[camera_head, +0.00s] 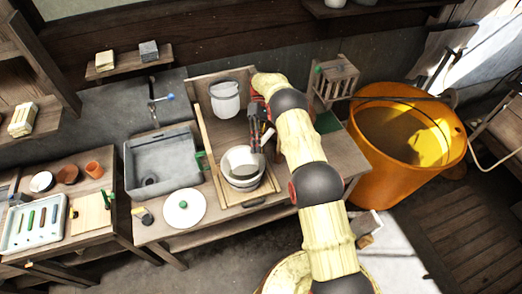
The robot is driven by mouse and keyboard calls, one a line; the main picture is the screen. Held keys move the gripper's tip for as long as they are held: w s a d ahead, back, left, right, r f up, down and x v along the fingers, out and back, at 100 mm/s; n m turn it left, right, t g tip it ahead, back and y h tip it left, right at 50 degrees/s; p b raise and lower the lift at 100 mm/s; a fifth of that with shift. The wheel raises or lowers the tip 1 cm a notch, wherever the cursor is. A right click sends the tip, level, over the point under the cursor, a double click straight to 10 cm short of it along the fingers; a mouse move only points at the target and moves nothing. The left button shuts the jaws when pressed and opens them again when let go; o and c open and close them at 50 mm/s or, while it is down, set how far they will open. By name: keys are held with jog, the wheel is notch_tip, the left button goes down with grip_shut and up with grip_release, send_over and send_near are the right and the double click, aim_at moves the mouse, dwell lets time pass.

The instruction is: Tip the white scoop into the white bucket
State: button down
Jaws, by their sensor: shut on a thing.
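My gripper (258,141) points down over the wooden tray and is shut at the right edge of a white round vessel, which looks like the white scoop (240,159). Either the pot or the lower vessel could be the white bucket. My gripper hides the scoop's right side and any handle.
A grey sink (162,165) and a white lid (184,208) are left of the wooden tray (206,142). A large orange tub (392,180) stands to the right, with a small wooden crate (335,82) beside it. A left table holds cups and a rack (35,224).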

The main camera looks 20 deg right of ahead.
jog(key=shift+s+r, duration=0.25)
jog(key=shift+w+a, duration=0.2)
jog(key=shift+s+r, duration=0.1)
jog(key=shift+s, duration=0.05)
jog(key=shift+t, duration=0.3)
jog(key=shift+p, duration=0.3)
